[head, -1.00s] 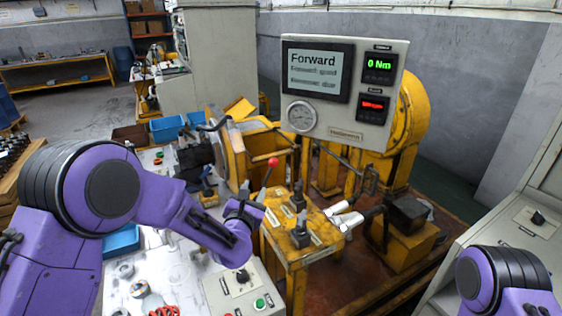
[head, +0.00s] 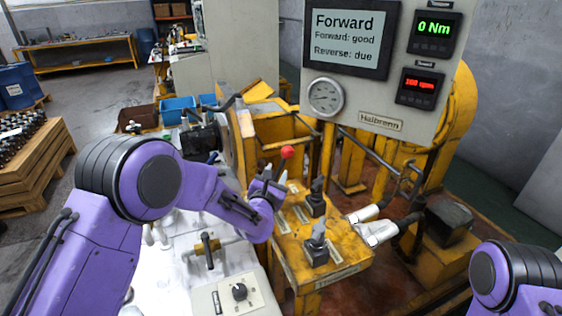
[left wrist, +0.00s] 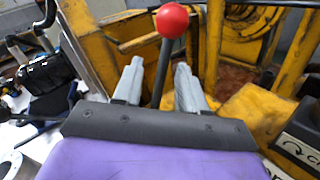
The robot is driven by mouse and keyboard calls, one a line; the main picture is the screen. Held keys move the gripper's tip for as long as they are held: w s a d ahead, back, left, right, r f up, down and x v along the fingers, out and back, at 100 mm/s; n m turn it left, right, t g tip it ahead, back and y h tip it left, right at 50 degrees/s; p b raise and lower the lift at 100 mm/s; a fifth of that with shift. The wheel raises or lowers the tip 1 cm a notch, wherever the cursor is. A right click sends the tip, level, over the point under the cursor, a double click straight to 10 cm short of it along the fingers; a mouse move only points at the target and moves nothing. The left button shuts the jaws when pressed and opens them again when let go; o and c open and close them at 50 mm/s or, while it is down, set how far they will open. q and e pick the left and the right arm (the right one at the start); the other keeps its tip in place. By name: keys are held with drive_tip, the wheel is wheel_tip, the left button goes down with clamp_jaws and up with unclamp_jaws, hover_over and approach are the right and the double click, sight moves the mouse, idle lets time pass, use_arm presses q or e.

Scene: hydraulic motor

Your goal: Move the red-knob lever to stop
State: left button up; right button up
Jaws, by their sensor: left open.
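The red-knob lever (head: 287,152) stands on the yellow valve table (head: 340,245); its ball knob is on top of a dark rod. My left gripper (head: 275,177) is at the lever, just below the knob. In the left wrist view the red knob (left wrist: 172,20) rises above the two grey fingers (left wrist: 157,85), and the dark rod runs down between them. The fingers are open, with gaps beside the rod. The lever's base is hidden behind the gripper. My right gripper is out of view; only part of my right arm shows at lower right.
The display (head: 348,37) reads Forward, "Forward: good", "Reverse: due"; the readout (head: 434,29) shows 0 Nm. Two dark-handled levers (head: 316,198) (head: 317,245) stand close by on the table. A control box (head: 240,294) with a black knob is in front. Yellow framework stands behind.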

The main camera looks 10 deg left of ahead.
sight(281, 166)
use_arm(q)
drive_tip(key=w, duration=0.4)
drive_tip(key=w+d+p, duration=0.1)
drive_tip(key=w, duration=0.1)
drive_tip(key=shift+w+r, duration=0.1)
drive_tip(key=shift+w, duration=0.55)
clamp_jaws()
